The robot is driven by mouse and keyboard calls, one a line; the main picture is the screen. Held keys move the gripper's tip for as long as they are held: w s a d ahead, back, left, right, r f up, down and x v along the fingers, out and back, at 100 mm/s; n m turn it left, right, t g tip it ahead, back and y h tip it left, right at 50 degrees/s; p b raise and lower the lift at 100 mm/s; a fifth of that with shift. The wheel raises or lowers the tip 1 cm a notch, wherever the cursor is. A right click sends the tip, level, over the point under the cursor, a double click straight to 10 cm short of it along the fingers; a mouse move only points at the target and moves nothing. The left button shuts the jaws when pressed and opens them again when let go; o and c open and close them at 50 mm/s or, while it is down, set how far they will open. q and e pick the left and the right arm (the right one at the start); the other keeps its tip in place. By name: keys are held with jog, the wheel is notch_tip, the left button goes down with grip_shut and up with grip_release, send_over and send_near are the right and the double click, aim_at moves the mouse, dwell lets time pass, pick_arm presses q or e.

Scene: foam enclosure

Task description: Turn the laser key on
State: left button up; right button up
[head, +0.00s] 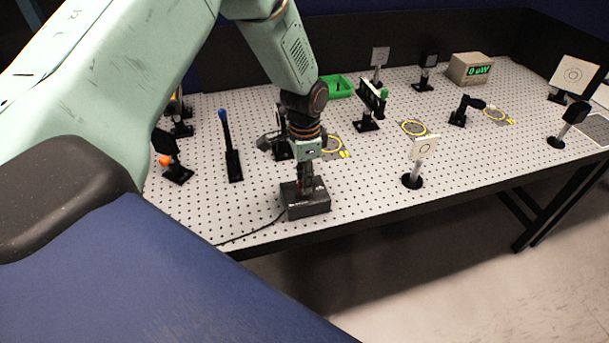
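A small dark box (307,203) with a cable sits near the front edge of the perforated table; it looks like the laser's key box. My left gripper (305,184) points straight down at the top of this box, and its fingertips are at or just above it. A small red spot shows by the fingertips. The key itself is hidden or too small to make out, and I cannot tell whether the fingers are closed on it. My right gripper is not in view.
A blue-tipped post (230,150) stands left of the gripper. Bare table lies right of the box.

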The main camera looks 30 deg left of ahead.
pick_arm(q)
jog(key=shift+w+r, duration=0.1)
jog(key=shift+r, duration=0.05)
notch_tip(320, 180, up, 12)
jog(key=shift+f, duration=0.2)
dwell(0.5)
